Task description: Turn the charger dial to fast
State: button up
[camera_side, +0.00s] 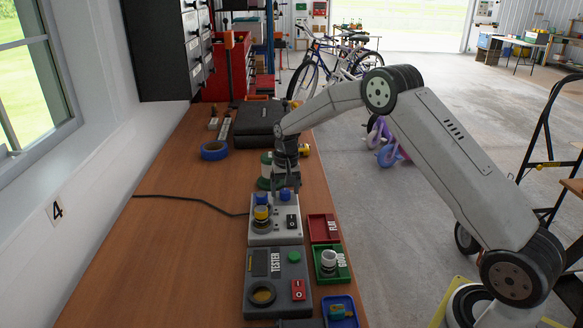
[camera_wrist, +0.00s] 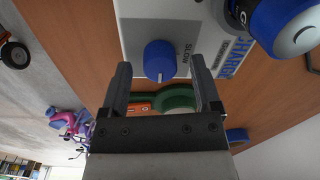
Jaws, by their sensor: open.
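The charger (camera_side: 262,238) is a light grey box on the workbench, and its top also shows in the wrist view (camera_wrist: 135,35). Its blue dial (camera_wrist: 159,60) has a white pointer line toward the bottom of the wrist picture. The word SLOW is printed to the dial's right; I cannot read a fast label. In the side view the blue dial (camera_side: 286,196) is at the charger's far right corner. My gripper (camera_wrist: 160,72) is open, pointing down, one finger on each side of the dial with gaps visible. In the side view my gripper (camera_side: 286,183) is just over the dial; contact is unclear.
A blue-ringed cylinder (camera_wrist: 285,22) stands on the charger beside the dial. A yellow-topped cylinder (camera_side: 262,213) and a black switch (camera_side: 292,221) are on the near part. The tester (camera_side: 262,287), red tray (camera_side: 324,228) and green tray (camera_side: 322,272) are nearer.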

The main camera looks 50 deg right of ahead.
aim_at(287, 192)
jog(key=shift+s+d+r, duration=0.1)
jog(key=shift+d+r, duration=0.05)
jog(key=shift+r, duration=3.65)
jog(key=shift+s+a, duration=0.35)
jog(key=s+a+f+n, duration=0.1)
jog(key=s+a+n, duration=0.1)
jog(key=s, duration=0.6)
jog(key=s+a+f+n+t, duration=0.1)
jog(key=s+a+n, duration=0.1)
jog(key=s+a, duration=0.3)
jog(key=s+a+n+t, duration=0.1)
jog(key=s+a+n, duration=0.2)
jog(key=s, duration=1)
jog(key=shift+s+a+f, duration=0.1)
jog(key=shift+a+f, duration=0.3)
jog(key=shift+a, duration=0.3)
